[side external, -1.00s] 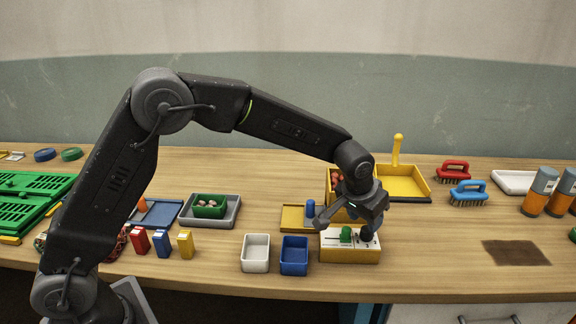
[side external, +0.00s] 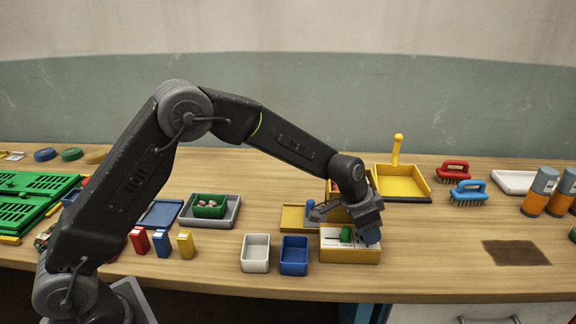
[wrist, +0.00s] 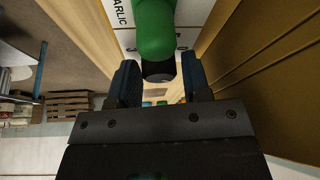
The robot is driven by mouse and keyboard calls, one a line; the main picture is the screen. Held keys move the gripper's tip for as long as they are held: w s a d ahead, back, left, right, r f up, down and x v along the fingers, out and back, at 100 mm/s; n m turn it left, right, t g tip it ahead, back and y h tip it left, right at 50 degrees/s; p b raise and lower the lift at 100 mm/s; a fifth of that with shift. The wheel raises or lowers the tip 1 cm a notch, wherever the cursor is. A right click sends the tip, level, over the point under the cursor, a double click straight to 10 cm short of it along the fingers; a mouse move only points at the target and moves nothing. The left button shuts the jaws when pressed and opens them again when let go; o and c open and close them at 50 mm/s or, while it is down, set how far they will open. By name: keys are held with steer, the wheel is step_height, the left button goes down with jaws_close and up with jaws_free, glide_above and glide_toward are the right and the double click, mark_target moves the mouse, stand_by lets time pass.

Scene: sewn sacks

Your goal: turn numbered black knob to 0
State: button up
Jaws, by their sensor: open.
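The black knob (wrist: 158,71) sits on the white-topped panel of a yellow box (side external: 350,256). In the wrist view it lies between my two open fingers (wrist: 160,82), beside the green knob (wrist: 155,28). My gripper (side external: 369,236) is low over the right end of the box in the side view and hides the black knob there. The green knob also shows in the side view (side external: 346,233). Part of a printed word and a "0"-like mark show on the panel in the wrist view. The knob's pointer cannot be made out.
A white bin (side external: 256,253) and a blue bin (side external: 294,256) stand left of the box. A yellow tray with a blue peg (side external: 310,207) lies behind it. A yellow dustpan (side external: 403,182) is farther back. The table to the right is clear around a dark patch (side external: 515,253).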

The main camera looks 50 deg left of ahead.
steer(key=shift+m+g, duration=0.3)
steer(key=shift+m, duration=0.5)
steer(key=a+v, duration=0.1)
steer(key=v, duration=1.3)
steer(key=s+a+r+n, duration=0.1)
steer(key=s+a+r, duration=0.1)
steer(key=s, duration=0.4)
steer(key=s+a+r+n+t, duration=0.1)
steer(key=s+a+r+n, duration=0.1)
steer(key=s+r, duration=0.2)
steer(key=s, duration=0.3)
steer(key=shift+y, duration=0.3)
steer(key=w+d+f+m+g+y, duration=0.1)
steer(key=w+d+f+m+y, duration=0.15)
steer(key=w+d+m, duration=0.7)
steer(key=w+d+f+m+y, duration=0.2)
steer(key=w+f+m, duration=0.2)
steer(key=m, duration=1)
steer(key=x, duration=1.3)
steer(key=shift+a+f, duration=0.25)
steer(key=shift+a, duration=0.05)
steer(key=shift+c, duration=0.2)
